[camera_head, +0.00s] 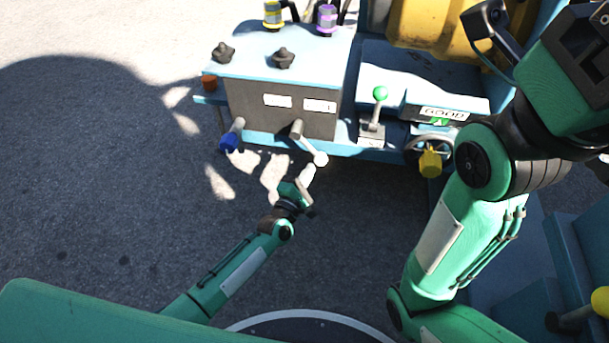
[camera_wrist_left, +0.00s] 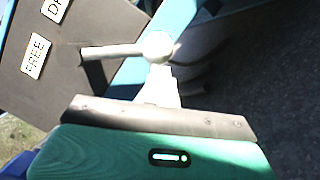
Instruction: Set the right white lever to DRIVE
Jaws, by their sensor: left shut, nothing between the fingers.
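The white lever (camera_head: 320,159) comes out of the front of the grey-brown panel (camera_head: 247,118), its white ball knob low and to the right of its grey shaft's root. Above it are two white plates; the wrist view reads FREE (camera_wrist_left: 36,55) on one and a cut-off "DR" (camera_wrist_left: 57,8) on the other. My left gripper (camera_head: 309,173) is shut and empty, its pale fingertips just below the knob. In the left wrist view the fingers (camera_wrist_left: 162,88) point at the knob (camera_wrist_left: 158,46); I cannot tell whether they touch. My right gripper is not clearly visible.
A blue-knobbed lever (camera_head: 230,141) sits left of the white one. To the right are a green-knobbed lever (camera_head: 380,94), a handwheel with a yellow handle (camera_head: 430,163) and a GOOD sign (camera_head: 443,114). My right arm fills the right side. Open asphalt lies at left.

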